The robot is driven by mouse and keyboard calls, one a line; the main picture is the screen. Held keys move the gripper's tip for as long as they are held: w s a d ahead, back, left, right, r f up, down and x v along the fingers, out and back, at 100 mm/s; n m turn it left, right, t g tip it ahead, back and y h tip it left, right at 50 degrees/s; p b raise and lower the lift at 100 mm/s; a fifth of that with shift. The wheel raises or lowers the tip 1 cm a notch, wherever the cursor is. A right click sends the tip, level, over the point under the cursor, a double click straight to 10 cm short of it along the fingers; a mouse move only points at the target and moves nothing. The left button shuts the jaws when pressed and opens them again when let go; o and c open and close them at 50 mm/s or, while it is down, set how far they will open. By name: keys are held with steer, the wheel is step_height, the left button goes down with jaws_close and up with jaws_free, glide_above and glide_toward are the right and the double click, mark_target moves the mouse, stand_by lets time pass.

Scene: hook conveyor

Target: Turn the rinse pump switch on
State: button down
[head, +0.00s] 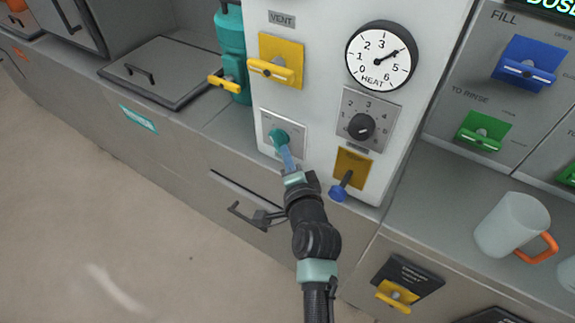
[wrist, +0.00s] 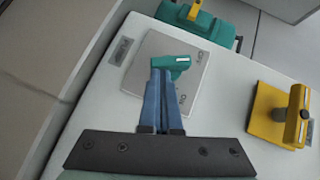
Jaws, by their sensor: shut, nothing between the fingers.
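A teal switch knob (head: 279,136) sits on a light square plate (head: 296,126) low on the white panel. In the wrist view the knob (wrist: 172,63) lies across the upper middle of its plate (wrist: 150,85), with small marks to its right and lower right. The name label beside the plate is too small to read, so I cannot confirm that it is the rinse pump switch. My gripper (head: 286,155) is shut and empty, its blue fingertips (wrist: 161,76) right at the knob's near side. They overlap the knob in the picture; I cannot tell whether they touch it.
A yellow vent handle (head: 273,69), a heat gauge (head: 381,57), a black dial (head: 361,126) and a blue-tipped lever (head: 338,193) share the panel. A teal bottle-like unit (head: 231,40) stands left. A mug (head: 511,222) stands on the right counter. The floor at left is clear.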

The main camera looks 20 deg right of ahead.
steer(key=f+m+t+b, duration=0.1)
steer(key=m+b, duration=0.1)
steer(key=b, duration=0.4)
steer(key=f+m+t+b, duration=0.1)
steer(key=t+b, duration=0.1)
steer(key=b, duration=0.4)
steer(key=w+f+m+t+b, duration=0.1)
steer(key=m+t+b, duration=0.1)
steer(key=b, duration=0.4)
steer(key=shift+a+m+h, duration=0.3)
steer(key=shift+h, duration=0.1)
steer(key=shift+m+t+h+b, duration=0.3)
steer(key=shift+m+t+b, duration=0.1)
steer(key=shift+m+b, duration=0.15)
steer(key=shift+w+a+f+b, duration=0.15)
steer(key=shift+w+a+b, duration=0.1)
steer(key=shift+b, duration=0.65)
steer(key=shift+w+a+f+b, duration=0.2)
steer(key=shift+w+a+b, duration=0.05)
steer(key=shift+w+b, duration=0.05)
